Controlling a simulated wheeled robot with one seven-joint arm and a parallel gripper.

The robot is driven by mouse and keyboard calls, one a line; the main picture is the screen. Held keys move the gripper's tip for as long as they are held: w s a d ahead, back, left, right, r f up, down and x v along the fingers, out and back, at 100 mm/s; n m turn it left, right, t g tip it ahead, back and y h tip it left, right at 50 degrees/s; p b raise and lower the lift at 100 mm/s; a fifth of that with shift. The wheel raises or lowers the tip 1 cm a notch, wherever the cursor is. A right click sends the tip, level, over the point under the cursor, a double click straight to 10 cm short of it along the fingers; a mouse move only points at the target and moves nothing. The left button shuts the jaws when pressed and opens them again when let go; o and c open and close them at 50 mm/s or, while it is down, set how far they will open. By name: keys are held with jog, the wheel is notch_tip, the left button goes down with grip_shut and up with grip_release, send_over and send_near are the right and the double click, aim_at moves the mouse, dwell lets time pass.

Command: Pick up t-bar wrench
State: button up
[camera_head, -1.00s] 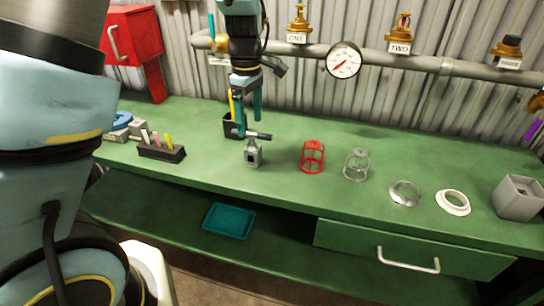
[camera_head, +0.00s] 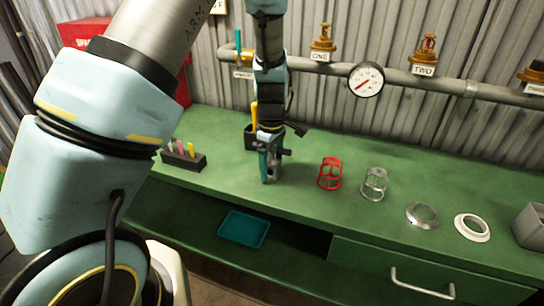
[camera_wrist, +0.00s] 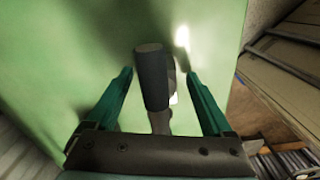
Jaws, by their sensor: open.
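The t-bar wrench (camera_head: 275,171) is a grey upright piece with a dark crossbar on top, near the front edge of the green bench. It is partly hidden behind my gripper (camera_head: 267,167) in the head view. In the wrist view, the dark crossbar (camera_wrist: 152,82) lies between the two green fingers of my gripper (camera_wrist: 159,74). The fingers are open, with a visible gap on both sides of the bar.
A black pen cup (camera_head: 248,137) stands close behind my gripper, and a marker block (camera_head: 184,159) is to the left. A red cage (camera_head: 330,174) and a grey cage (camera_head: 374,184) stand to the right. Pipes with a gauge (camera_head: 366,80) run along the wall.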

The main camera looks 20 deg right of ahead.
jog(key=shift+c, duration=0.2)
grip_shut()
dwell(0.5)
